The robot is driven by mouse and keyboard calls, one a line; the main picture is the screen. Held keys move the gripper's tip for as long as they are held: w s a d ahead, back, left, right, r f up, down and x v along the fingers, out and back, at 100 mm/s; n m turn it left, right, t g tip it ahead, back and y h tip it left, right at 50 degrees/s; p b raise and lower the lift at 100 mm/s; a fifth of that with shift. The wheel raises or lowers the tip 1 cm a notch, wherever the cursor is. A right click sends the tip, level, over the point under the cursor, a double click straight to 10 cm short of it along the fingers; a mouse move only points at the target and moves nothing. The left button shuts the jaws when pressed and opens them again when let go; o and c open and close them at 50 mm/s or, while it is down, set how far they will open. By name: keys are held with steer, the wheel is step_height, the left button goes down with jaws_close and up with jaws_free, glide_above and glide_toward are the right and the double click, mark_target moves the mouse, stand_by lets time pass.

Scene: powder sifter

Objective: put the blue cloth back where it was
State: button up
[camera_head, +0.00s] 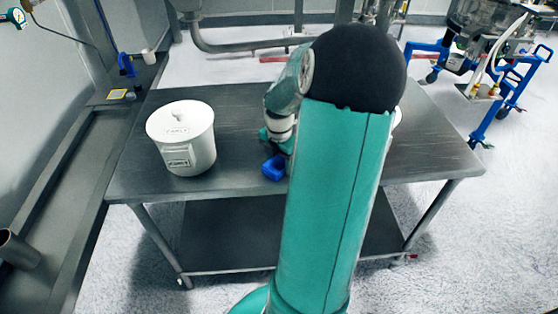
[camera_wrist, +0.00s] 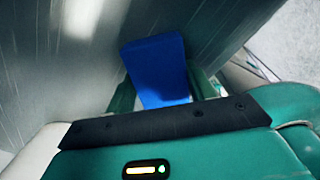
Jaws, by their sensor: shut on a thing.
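The blue cloth (camera_head: 273,168) is a small folded block at the middle of the dark metal table (camera_head: 240,110), left of my teal arm. My gripper (camera_head: 276,150) is over the table and shut on the cloth. In the wrist view the cloth (camera_wrist: 157,66) sticks out between the two green fingers of my gripper (camera_wrist: 165,92). I cannot tell whether the cloth touches the tabletop. My arm hides part of the gripper and the table's middle right.
A white lidded pot (camera_head: 182,140) stands on the table to the left. A side counter (camera_head: 75,160) at left carries a blue item (camera_head: 126,65), a white cup (camera_head: 148,56) and a yellow item (camera_head: 117,94). A blue-framed machine (camera_head: 480,60) stands at back right.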

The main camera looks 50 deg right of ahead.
mark_target(279, 162)
steer(key=o, duration=1)
steer(key=shift+f, duration=0.1)
steer(key=shift+c, duration=0.2)
step_height(279, 162, up, 12)
steer(key=shift+r, duration=0.2)
steer(key=w+a+r+m+t+h, duration=0.1)
steer(key=w+a+r+m, duration=0.2)
steer(key=a, duration=0.7)
steer(key=w+a+r+m+t+h, duration=0.1)
steer(key=a+r+m, duration=0.3)
steer(key=a, duration=0.6)
steer(key=s+a+m+t, duration=0.1)
steer(key=s+a+m, duration=0.1)
steer(key=a, duration=0.3)
steer(key=s+a+m+t+y, duration=0.1)
steer(key=s+a+m, duration=0.1)
steer(key=a+m, duration=0.2)
steer(key=s+a+m+t+y, duration=0.1)
steer(key=s+a+m, duration=0.1)
steer(key=a+m, duration=0.2)
steer(key=a, duration=0.3)
steer(key=shift+s+r+t, duration=0.2)
steer(key=shift+s+t, duration=0.1)
steer(key=shift+s, duration=0.1)
